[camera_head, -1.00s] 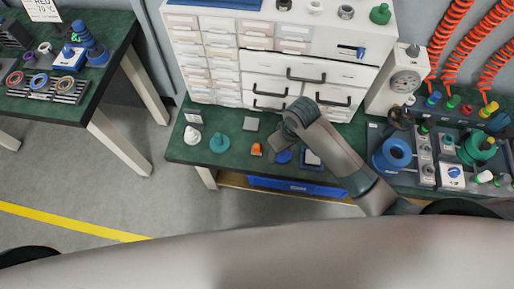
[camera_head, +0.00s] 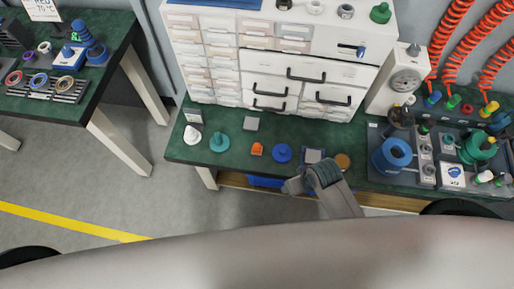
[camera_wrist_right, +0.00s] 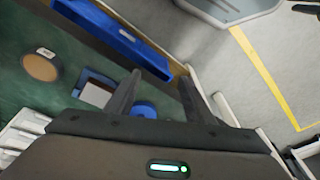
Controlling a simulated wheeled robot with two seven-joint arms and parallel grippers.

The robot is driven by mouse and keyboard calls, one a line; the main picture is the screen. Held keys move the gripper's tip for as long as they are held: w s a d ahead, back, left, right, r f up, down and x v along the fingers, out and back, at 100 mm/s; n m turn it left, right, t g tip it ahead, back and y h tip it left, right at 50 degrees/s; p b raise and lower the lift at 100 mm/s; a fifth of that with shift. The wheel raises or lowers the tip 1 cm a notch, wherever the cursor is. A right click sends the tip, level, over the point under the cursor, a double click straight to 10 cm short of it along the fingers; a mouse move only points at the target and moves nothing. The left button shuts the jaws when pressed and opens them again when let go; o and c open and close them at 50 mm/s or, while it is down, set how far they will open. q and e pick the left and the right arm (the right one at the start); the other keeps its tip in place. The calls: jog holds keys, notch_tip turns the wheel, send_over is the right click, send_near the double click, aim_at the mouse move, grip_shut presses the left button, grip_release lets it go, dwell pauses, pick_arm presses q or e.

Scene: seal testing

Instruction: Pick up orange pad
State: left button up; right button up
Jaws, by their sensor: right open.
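A small orange pad (camera_head: 257,149) lies on the green bench top in the head view, left of a round blue pad (camera_head: 281,153). My right gripper (camera_head: 293,186) is at the bench's front edge, below and right of the orange pad and apart from it. In the right wrist view, the right gripper's fingers (camera_wrist_right: 162,78) are spread and empty. Part of the blue pad (camera_wrist_right: 146,109) shows between them. The orange pad is not visible in the wrist view. My left gripper is not in view.
A blue-framed square piece (camera_head: 314,155) and a tan disc (camera_head: 342,161) lie right of the blue pad. A teal piece (camera_head: 219,143), a white cone (camera_head: 192,135) and a grey square (camera_head: 251,123) lie left. A blue bin (camera_wrist_right: 115,38) sits below the bench edge.

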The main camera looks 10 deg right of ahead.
jog(key=s+d+f, duration=0.2)
jog(key=s+f, duration=0.1)
jog(key=f, duration=0.5)
jog(key=s+d+f+h+b, duration=0.1)
jog(key=s+f, duration=0.2)
jog(key=f, duration=0.5)
jog(key=s+d+f, duration=0.2)
jog(key=s+f, duration=0.1)
jog(key=f, duration=0.4)
jog(key=s+d+f, duration=0.2)
jog(key=s+f, duration=0.4)
jog(key=s, duration=0.4)
jog(key=s+d+f+g, duration=0.1)
jog(key=s+d+f, duration=0.1)
jog(key=s+f, duration=0.4)
jog(key=s, duration=0.3)
jog(key=shift+s+f+m+b, duration=0.2)
jog(key=shift+s+m+b, duration=0.1)
jog(key=shift+s+b, duration=0.05)
jog(key=c, duration=0.3)
jog(key=shift+c, duration=0.6)
